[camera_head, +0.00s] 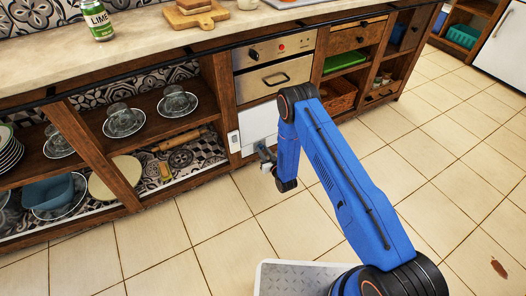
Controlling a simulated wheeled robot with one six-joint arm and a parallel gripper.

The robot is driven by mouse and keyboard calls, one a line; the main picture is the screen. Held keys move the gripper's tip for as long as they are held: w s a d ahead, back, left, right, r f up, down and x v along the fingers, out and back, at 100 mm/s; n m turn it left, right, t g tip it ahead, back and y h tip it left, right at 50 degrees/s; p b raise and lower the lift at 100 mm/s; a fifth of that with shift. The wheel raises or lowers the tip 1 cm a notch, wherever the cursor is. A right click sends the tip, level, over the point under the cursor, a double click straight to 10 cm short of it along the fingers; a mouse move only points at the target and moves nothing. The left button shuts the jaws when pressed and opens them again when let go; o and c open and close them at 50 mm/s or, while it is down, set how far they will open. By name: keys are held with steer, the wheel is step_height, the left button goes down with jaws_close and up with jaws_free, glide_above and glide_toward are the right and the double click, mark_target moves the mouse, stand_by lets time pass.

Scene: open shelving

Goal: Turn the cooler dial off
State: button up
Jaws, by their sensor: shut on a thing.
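A white box-like unit, which looks like the cooler (257,122), sits low in the cabinet under the oven. A small light-grey panel (234,141) is at its left edge. My gripper (263,154) is at the cooler's lower front, small in the picture and partly covered by my blue arm. It is shut on a small part there, seemingly the cooler dial. The dial itself is hidden by the gripper, so its setting does not show.
The oven (275,65) with its handle is just above. Open shelves at left hold glass bowls (123,121), plates and a blue tub (47,192). A wicker basket (338,95) is at right. The tiled floor (440,140) is mostly clear.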

steer(key=n, duration=0.4)
steer(key=shift+s+f, duration=0.1)
steer(key=shift+f, duration=0.05)
steer(key=shift+n+t, duration=0.4)
steer(key=shift+n, duration=1.3)
steer(key=o, duration=1)
steer(key=shift+o, duration=0.2)
steer(key=v, duration=1.7)
steer(key=shift+s, duration=0.2)
steer(key=shift+w, duration=0.1)
